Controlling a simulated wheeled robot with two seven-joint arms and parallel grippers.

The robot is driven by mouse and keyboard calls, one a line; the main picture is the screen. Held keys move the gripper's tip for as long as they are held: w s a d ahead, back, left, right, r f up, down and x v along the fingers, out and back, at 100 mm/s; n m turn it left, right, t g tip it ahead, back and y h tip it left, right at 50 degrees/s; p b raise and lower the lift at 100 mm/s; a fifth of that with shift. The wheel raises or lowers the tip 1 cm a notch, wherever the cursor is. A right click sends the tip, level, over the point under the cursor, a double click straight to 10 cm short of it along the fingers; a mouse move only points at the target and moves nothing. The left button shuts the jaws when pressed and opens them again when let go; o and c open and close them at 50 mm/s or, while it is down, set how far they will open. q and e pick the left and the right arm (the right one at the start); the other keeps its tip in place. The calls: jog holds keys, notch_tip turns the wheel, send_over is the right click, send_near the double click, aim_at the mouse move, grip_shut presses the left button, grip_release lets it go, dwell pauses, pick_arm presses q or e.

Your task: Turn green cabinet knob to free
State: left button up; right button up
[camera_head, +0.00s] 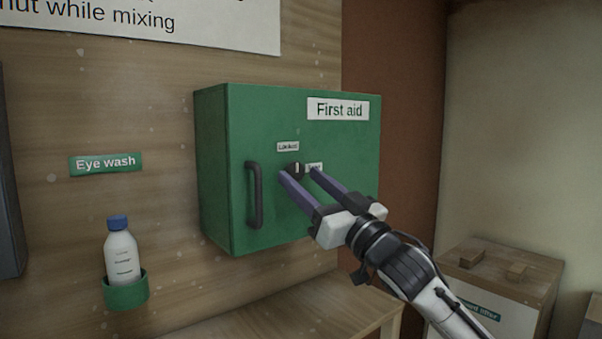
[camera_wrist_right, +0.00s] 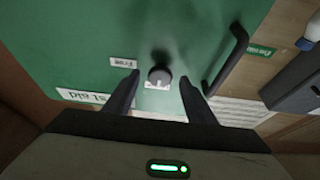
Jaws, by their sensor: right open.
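The green First aid cabinet (camera_head: 285,215) hangs on the wooden wall, its door shut. Its small dark round knob (camera_head: 295,170) shows partly in the head view and whole in the wrist view (camera_wrist_right: 160,76). A Locked label (camera_head: 288,146) is above the knob and a Free label (camera_head: 315,167) is to its right. A pale mark on the knob seems to face the Locked label; I cannot tell surely. My right gripper (camera_head: 299,173) is open, its fingers on either side of the knob with gaps in the wrist view (camera_wrist_right: 159,78). My left gripper is out of view.
A dark vertical handle (camera_head: 254,195) stands out from the door left of the knob. An eye wash bottle (camera_head: 121,255) sits in a green holder (camera_head: 126,292) at left. A wooden bench (camera_head: 300,312) is below, and a white box (camera_head: 480,312) is at right.

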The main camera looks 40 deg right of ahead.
jog(key=shift+x, duration=0.9)
grip_shut()
